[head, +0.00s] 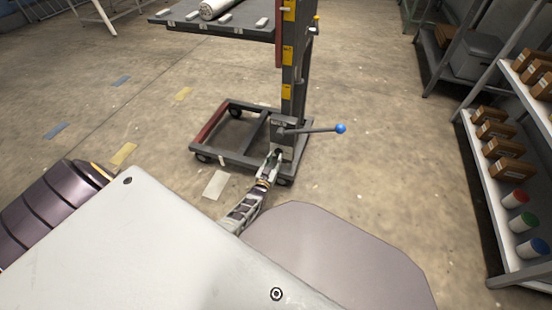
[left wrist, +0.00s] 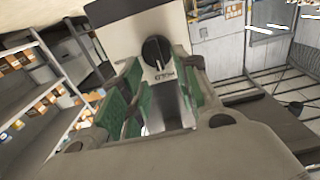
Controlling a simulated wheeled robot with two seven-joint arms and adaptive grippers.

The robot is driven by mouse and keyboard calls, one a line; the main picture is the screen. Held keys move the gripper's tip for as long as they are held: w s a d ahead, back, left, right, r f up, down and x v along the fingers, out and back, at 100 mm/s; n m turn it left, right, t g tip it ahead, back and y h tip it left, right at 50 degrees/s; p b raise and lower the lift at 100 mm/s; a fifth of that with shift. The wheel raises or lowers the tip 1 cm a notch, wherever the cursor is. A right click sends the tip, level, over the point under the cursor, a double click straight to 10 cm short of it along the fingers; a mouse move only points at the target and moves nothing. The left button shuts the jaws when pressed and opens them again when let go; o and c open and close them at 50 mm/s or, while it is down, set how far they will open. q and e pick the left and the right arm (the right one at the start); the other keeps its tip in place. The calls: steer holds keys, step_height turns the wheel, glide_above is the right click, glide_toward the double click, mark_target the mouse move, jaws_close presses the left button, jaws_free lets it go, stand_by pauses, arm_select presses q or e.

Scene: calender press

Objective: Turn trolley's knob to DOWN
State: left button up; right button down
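The trolley (head: 287,90) has a dark mast, a wheeled base and a raised platform. A grey control box sits low on the mast. In the left wrist view, its round black knob (left wrist: 156,51) carries a pale line running roughly up and down the picture. A label below it appears upside down and seems to read HOLD; other markings are not readable. My left gripper (head: 273,160) is at the control box. In the left wrist view its green-padded fingers (left wrist: 160,85) are apart, with the knob beyond the gap between them; contact is not visible. My right gripper is not in view.
A lever with a blue ball (head: 340,129) sticks out to the right of the mast, just above my left gripper. A shelf (head: 492,170) with boxes and coloured-lid jars stands at the right. Open floor lies left of the trolley.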

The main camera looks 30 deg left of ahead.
mark_target(278, 153)
arm_select(q)
steer(key=shift+b+x, duration=0.45)
steer(key=shift+x, duration=0.75)
jaws_close()
